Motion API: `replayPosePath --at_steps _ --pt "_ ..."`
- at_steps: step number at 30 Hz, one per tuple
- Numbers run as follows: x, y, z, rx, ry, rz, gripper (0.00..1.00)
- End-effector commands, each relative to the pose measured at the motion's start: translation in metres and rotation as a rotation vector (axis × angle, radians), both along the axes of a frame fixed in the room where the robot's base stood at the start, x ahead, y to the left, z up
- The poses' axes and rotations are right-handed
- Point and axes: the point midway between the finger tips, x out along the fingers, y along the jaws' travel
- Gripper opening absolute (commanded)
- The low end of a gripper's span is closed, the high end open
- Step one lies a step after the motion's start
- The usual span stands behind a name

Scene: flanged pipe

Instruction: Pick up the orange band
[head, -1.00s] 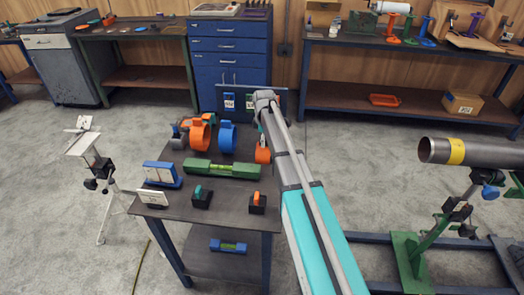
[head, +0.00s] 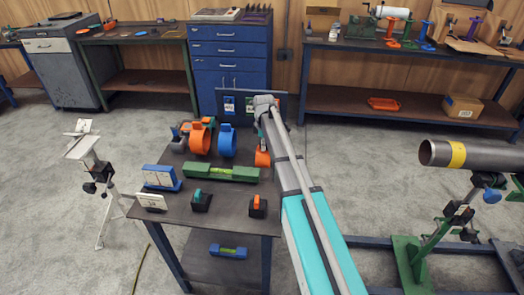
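An orange ring-shaped band (head: 197,139) stands upright on the dark work table, left of a similar blue band (head: 227,142). Another orange piece (head: 262,158) sits at the table's right side, partly hidden by my arm; I cannot tell its full shape. My gripper (head: 262,143) points down just above or at this right-hand orange piece. My wrist and arm hide most of the fingers, so I cannot tell whether they are open, or touching the piece.
A green level (head: 221,173) lies in front of the bands. A blue-framed block (head: 160,178) and small clamps (head: 201,201) stand nearer the table's front. A steel pipe with a yellow stripe (head: 457,154) rests on stands at right. A tripod stand (head: 95,165) is at left.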

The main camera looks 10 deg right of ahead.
Motion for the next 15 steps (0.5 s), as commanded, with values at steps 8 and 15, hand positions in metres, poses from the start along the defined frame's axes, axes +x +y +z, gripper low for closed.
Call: replayPosePath --at_steps 8,15 --pt "0.0001 0.0002 0.0000 0.000 0.000 0.000 0.00" --pt "0.0000 0.0003 0.0002 0.000 0.000 0.000 0.00"
